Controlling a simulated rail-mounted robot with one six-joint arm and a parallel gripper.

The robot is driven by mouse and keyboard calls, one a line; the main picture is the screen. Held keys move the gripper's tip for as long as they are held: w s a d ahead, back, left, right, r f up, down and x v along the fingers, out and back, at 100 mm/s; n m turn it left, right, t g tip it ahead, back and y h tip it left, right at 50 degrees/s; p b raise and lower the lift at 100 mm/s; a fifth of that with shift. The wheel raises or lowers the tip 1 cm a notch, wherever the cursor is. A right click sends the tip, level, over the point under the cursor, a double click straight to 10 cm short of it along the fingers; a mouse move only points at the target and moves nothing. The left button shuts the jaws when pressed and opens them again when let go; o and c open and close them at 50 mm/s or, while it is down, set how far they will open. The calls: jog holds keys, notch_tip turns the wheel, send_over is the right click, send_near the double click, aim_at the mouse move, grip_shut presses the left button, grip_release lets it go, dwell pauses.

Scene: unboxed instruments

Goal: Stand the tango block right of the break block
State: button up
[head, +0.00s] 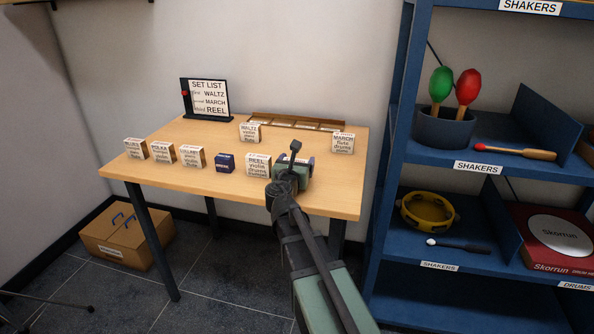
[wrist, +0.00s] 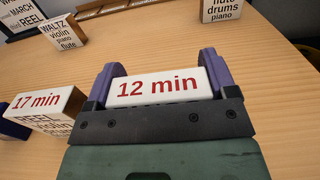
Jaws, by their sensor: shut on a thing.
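My gripper (head: 294,162) is at the front right of the wooden table. In the wrist view its purple fingers are shut on a white block (wrist: 158,88) with "12 min" in red on its top. The face with this block's name is hidden, so I cannot tell by reading that it is the tango block. A small dark blue block (head: 225,163), possibly the break block, stands left of the REEL block (head: 258,166); its print is too small to read. In the wrist view the REEL block (wrist: 45,108) is just left of my gripper, showing "17 min".
WALTZ (head: 249,132) and MARCH (head: 342,143) blocks stand farther back, near a wooden rack (head: 270,119). POLKA (head: 163,153), LULLABY (head: 191,156) and another block (head: 135,149) stand at left. A set list sign (head: 207,99) is behind. The table's middle is clear; blue shelves (head: 395,150) rise at right.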

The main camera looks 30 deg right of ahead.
jog(key=shift+f, duration=0.1)
jog(key=o, duration=0.9)
jog(key=shift+c, duration=0.2)
jog(key=shift+s+a+r, duration=0.15)
jog(key=shift+s+r, duration=0.05)
jog(key=v, duration=1.1)
jog(key=shift+s+a, duration=0.2)
